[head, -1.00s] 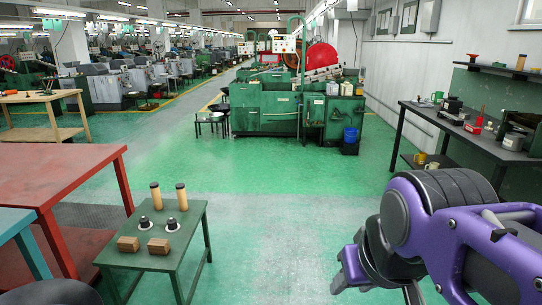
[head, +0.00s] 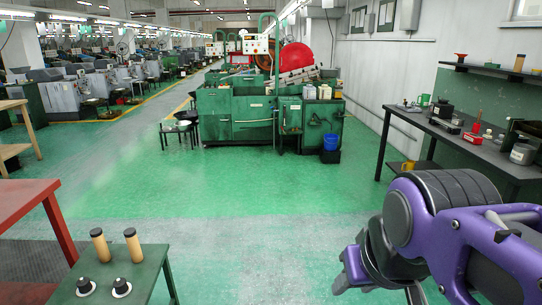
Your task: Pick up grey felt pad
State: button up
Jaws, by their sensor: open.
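I cannot make out a grey felt pad in the head view; no thing here is clearly one. My gripper (head: 346,274) is at the lower right, at the end of my purple and grey arm, partly hidden by it. It is open, with nothing seen between its fingers, and hangs over the green floor away from every table.
A small green table (head: 151,270) at lower left bears two cork-coloured cylinders and two black-knobbed pieces. A red table (head: 22,198) stands beyond it. A dark workbench (head: 470,148) with several small items lines the right wall. A green machine (head: 250,118) stands ahead across clear floor.

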aim_at(499, 141)
jog(key=i+z, duration=0.15)
jog(key=i, duration=0.4)
jog(key=i+j+z, duration=0.15)
jog(key=i, duration=0.4)
jog(key=i+l+z, duration=0.1)
jog(key=i+z, duration=1.2)
jog(key=i+j+z, duration=0.1)
jog(key=i+z, duration=0.3)
jog(key=i, duration=0.25)
jog(key=i+j+z, duration=0.25)
jog(key=i+j, duration=0.3)
jog(key=i, duration=0.15)
jog(key=i+j+z, duration=0.3)
jog(key=i+j, duration=0.3)
jog(key=i+j+z, duration=0.25)
jog(key=i+j, duration=0.3)
jog(key=j, duration=0.3)
